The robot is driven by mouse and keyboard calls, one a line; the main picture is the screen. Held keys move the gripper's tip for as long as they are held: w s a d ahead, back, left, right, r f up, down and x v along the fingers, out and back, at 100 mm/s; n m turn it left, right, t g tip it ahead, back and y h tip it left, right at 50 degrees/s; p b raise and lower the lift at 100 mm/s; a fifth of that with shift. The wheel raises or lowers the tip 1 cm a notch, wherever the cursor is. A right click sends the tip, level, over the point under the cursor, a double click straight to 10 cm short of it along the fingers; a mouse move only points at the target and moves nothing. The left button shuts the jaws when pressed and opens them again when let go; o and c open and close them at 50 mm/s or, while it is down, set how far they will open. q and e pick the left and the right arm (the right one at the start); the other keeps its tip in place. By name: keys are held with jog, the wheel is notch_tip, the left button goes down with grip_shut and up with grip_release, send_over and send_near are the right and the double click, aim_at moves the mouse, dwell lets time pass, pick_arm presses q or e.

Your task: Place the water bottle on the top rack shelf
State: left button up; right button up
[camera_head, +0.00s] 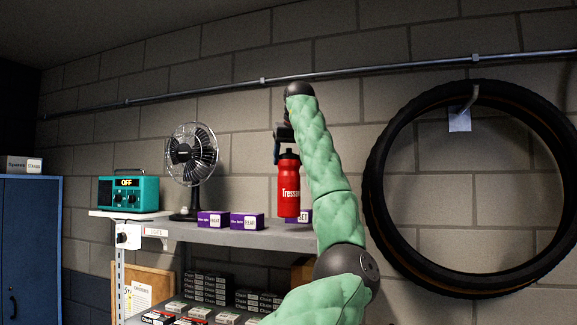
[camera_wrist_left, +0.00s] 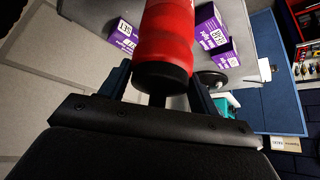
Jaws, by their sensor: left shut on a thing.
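The red water bottle (camera_head: 289,190) has a black cap and white lettering. It hangs upright under my left gripper (camera_head: 281,141), near the right part of the top rack shelf (camera_head: 225,236). In the left wrist view the bottle (camera_wrist_left: 168,42) sits between the fingers of my left gripper (camera_wrist_left: 158,98), which is shut on its black cap end. I cannot tell whether its base touches the shelf. My green padded left arm hides the shelf's right end. My right gripper is not in view.
Purple boxes (camera_head: 247,221) stand along the shelf front, one partly behind the bottle. A black fan (camera_head: 191,165) and a teal radio (camera_head: 128,194) stand further left. Stacked boxes (camera_head: 208,287) fill the lower shelf. A tyre (camera_head: 373,190) hangs on the wall at right.

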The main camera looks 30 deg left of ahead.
aim_at(290, 170)
pick_arm(q)
jog(key=shift+w+d+f+p, duration=0.1)
jog(key=shift+w+f+p, duration=0.05)
jog(key=shift+f+p, duration=0.45)
jog(key=shift+w+d+f+p, duration=0.15)
jog(key=shift+f+p, duration=0.25)
jog(key=shift+f, duration=0.3)
jog(key=shift+s+a+f+p, duration=0.1)
jog(key=shift+a+f+p, duration=0.05)
jog(key=shift+f, duration=0.25)
jog(key=shift+s+a+f+p, duration=0.1)
jog(key=shift+f+p, duration=0.05)
jog(key=shift+f, duration=0.2)
jog(key=shift+w+d+f, duration=0.1)
jog(key=shift+f, duration=0.1)
jog(key=o, duration=1.2)
jog(key=shift+o, duration=0.2)
jog(key=shift+r, duration=0.1)
